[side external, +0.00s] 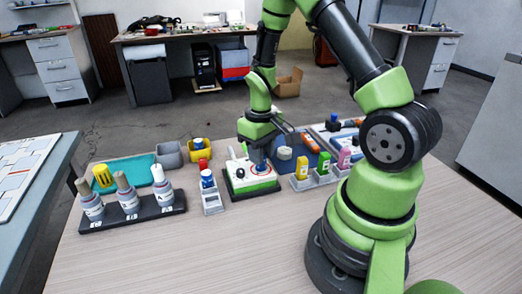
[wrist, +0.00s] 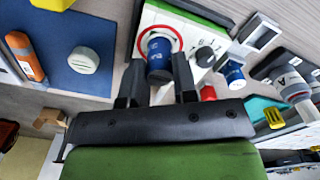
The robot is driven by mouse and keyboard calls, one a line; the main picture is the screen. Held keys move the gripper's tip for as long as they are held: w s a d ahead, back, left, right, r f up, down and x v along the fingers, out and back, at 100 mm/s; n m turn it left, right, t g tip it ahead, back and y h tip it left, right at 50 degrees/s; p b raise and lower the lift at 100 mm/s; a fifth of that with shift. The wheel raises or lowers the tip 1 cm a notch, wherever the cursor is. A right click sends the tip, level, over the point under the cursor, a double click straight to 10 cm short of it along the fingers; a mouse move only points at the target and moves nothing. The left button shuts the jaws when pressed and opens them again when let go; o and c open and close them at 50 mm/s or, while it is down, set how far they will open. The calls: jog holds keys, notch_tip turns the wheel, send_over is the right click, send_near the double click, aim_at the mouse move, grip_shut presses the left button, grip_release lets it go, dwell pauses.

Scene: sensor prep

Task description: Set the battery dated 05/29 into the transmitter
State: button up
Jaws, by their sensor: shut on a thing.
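The transmitter is a white box (side external: 236,172) with a green base, a red ring and printed marks on its top; it also shows in the wrist view (wrist: 199,30). My gripper (side external: 264,154) points down over the ring. In the wrist view my gripper (wrist: 158,84) is shut on a dark blue battery (wrist: 159,56), with one finger on each side. The battery stands within the red ring's outline; I cannot tell how deep it sits. Its date is not readable. Another blue-and-white cylinder (wrist: 232,73) is in a grey holder (side external: 213,203) beside the transmitter.
A black rack (side external: 133,216) with several grey bottles stands at the left, before a teal tray (side external: 128,165). Yellow, green and pink bottles stand in a grey holder (side external: 314,181) at the right. A blue mat (wrist: 70,72) carries an orange tool and a round white piece. The front table is clear.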

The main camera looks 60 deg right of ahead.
jog(key=shift+f, duration=0.6)
dwell(0.4)
jog(key=o, duration=1.1)
jog(key=shift+c, duration=0.2)
jog(key=shift+r, duration=0.65)
jog(key=shift+r, duration=3)
